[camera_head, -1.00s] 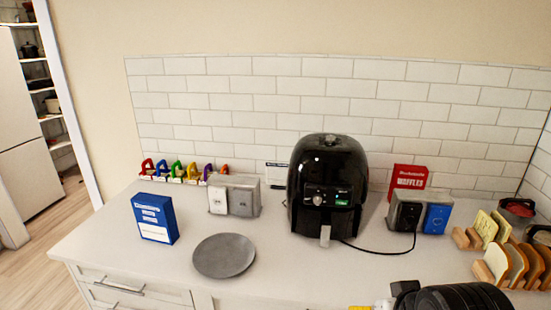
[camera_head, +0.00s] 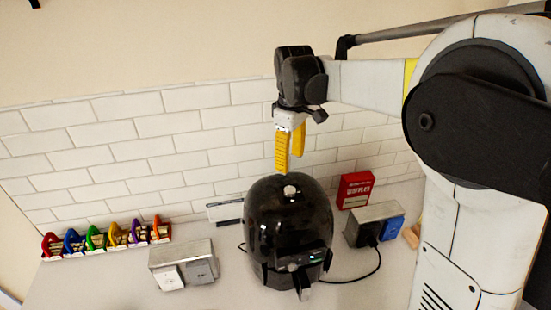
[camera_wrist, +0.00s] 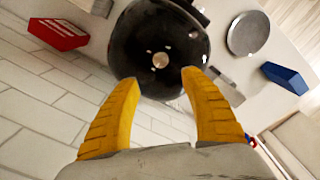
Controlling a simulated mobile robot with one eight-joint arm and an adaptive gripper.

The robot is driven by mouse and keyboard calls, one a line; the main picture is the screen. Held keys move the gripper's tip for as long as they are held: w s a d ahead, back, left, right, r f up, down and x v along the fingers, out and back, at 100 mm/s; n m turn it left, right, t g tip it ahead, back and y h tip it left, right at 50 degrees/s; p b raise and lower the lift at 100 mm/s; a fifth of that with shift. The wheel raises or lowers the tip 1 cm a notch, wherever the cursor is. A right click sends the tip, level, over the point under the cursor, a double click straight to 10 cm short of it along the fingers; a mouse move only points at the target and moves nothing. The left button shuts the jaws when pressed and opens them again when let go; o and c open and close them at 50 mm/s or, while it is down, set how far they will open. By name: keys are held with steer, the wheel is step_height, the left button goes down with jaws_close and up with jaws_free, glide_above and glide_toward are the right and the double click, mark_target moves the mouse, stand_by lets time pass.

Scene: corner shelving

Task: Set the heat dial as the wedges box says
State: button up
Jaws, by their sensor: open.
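The black air fryer (camera_head: 291,225) stands on the counter against the tiled wall. A silver knob (camera_head: 290,191) sits on its top and also shows in the wrist view (camera_wrist: 160,60). A small dial (camera_head: 291,266) is on its front panel; its setting is too small to read. My gripper (camera_head: 291,160) has yellow fingers, open and empty, pointing down above the fryer. In the wrist view the fingertips (camera_wrist: 160,78) spread before the fryer's top. A blue box (camera_wrist: 285,77) lies in the wrist view's right; its print is unreadable there. A red box (camera_head: 355,189) reads waffles.
Grey socket boxes stand left (camera_head: 182,265) and right (camera_head: 373,222) of the fryer. A black cord (camera_head: 362,279) runs from the fryer to the right one. A row of coloured clips (camera_head: 105,238) lines the wall. A grey plate (camera_wrist: 248,34) shows in the wrist view.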

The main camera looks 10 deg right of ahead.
mark_target(290, 190)
steer(key=f, duration=1)
steer(key=shift+s+d+f, duration=0.1)
steer(key=shift+s+f, duration=0.15)
steer(key=shift+f, duration=0.05)
jaws_close()
